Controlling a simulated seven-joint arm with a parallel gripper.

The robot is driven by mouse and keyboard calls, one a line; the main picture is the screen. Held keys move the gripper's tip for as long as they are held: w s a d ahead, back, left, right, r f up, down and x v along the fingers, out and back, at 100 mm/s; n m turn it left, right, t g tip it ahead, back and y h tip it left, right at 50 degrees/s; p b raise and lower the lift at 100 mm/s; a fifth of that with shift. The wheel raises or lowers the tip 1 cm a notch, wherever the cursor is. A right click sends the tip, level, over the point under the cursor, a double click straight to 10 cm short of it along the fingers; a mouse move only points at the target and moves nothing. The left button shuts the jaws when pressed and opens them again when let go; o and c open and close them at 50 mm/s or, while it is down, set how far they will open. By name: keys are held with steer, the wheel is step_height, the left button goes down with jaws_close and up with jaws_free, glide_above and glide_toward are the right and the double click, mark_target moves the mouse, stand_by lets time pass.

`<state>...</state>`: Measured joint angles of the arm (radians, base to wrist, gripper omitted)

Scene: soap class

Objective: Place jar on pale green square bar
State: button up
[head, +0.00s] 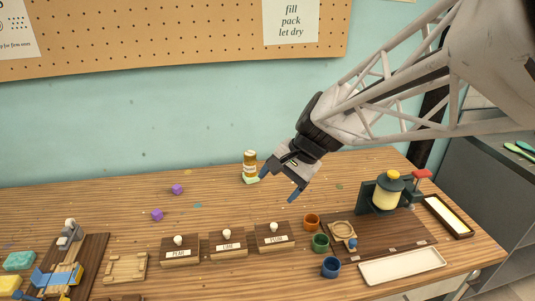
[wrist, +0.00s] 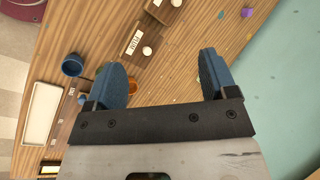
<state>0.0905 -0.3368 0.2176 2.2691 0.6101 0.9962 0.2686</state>
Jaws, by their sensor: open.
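The jar (head: 250,166) is amber with a pale label and a light top. In the head view it stands upright near the back of the table. The pale green square bar (head: 251,181) shows directly under it, and the jar appears to rest on it. My gripper (head: 279,185) is open and empty, just right of the jar and apart from it as far as I can tell. In the wrist view my gripper (wrist: 163,68) has both blue fingers spread with nothing between them. The jar and the bar are not in the wrist view.
Labelled wooden blocks with white knobs (head: 228,243) stand in a row in front. Orange, green and blue cups (head: 320,242) stand right of them. A dark press (head: 387,192) and a white tray (head: 403,266) are at the right. Purple pieces (head: 177,189) lie at the left.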

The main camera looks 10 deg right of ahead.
steer(key=s+d+n+h, duration=0.2)
steer(key=s+n+h, duration=0.1)
steer(key=s, duration=0.5)
steer(key=s+d+r+n+t+h, duration=0.1)
steer(key=s+n, duration=0.3)
steer(key=s, duration=0.5)
steer(key=shift+d+n+h, duration=0.4)
steer(key=shift+d+h, duration=0.45)
steer(key=shift+h, duration=0.05)
